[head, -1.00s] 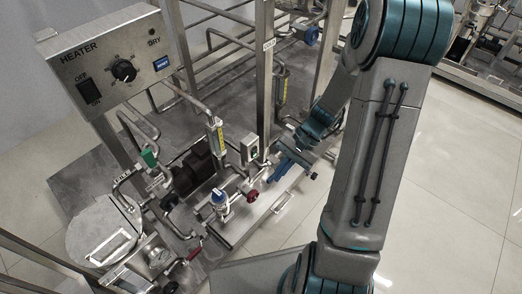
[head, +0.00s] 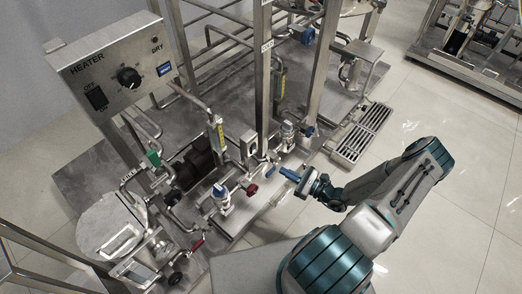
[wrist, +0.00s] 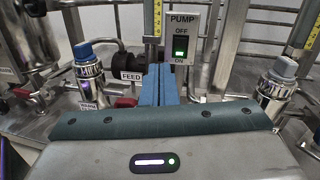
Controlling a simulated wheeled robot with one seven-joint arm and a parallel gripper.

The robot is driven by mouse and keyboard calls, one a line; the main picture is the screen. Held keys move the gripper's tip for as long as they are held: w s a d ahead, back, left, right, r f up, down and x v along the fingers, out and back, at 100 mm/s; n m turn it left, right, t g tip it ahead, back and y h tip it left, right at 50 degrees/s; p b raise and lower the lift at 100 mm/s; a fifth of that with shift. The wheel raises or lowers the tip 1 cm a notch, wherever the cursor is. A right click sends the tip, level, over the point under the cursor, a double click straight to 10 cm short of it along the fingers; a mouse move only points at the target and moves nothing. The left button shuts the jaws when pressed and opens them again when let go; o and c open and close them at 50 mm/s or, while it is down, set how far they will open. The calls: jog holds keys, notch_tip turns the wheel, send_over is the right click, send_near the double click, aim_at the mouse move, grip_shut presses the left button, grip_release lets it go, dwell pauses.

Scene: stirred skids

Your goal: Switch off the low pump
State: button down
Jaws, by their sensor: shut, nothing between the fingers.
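The pump switch box (wrist: 182,40) is a pale panel marked PUMP, with OFF above and ON below. Its dark rocker (wrist: 180,46) shows a green light toward the ON end. In the head view the box (head: 249,144) is small, on the skid beside a steel post. My gripper (head: 284,172) is to the right of and nearer than the box, apart from it, its blue fingers pointing left toward the skid. In the wrist view the shut, empty fingers (wrist: 158,72) point just left of and below the switch.
A heater panel (head: 113,68) with its own switch and knob stands at left. Open tiled floor (head: 440,115) lies right of the skid.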

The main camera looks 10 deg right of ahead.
aim_at(255, 147)
jog(key=shift+w+d+f+m+t+h, duration=0.1)
jog(key=shift+d+f+m+t+h, duration=0.2)
jog(key=shift+f+m+t+h, duration=0.45)
jog(key=shift+w+d+f+m+t+h, duration=0.1)
jog(key=shift+d+f+m+t+h, duration=0.25)
jog(key=shift+m+t, duration=0.45)
jog(key=shift+a, duration=0.15)
jog(key=b+x, duration=0.3)
jog(key=x, duration=1.1)
jog(key=shift+f+b, duration=0.15)
jog(key=shift+b, duration=0.2)
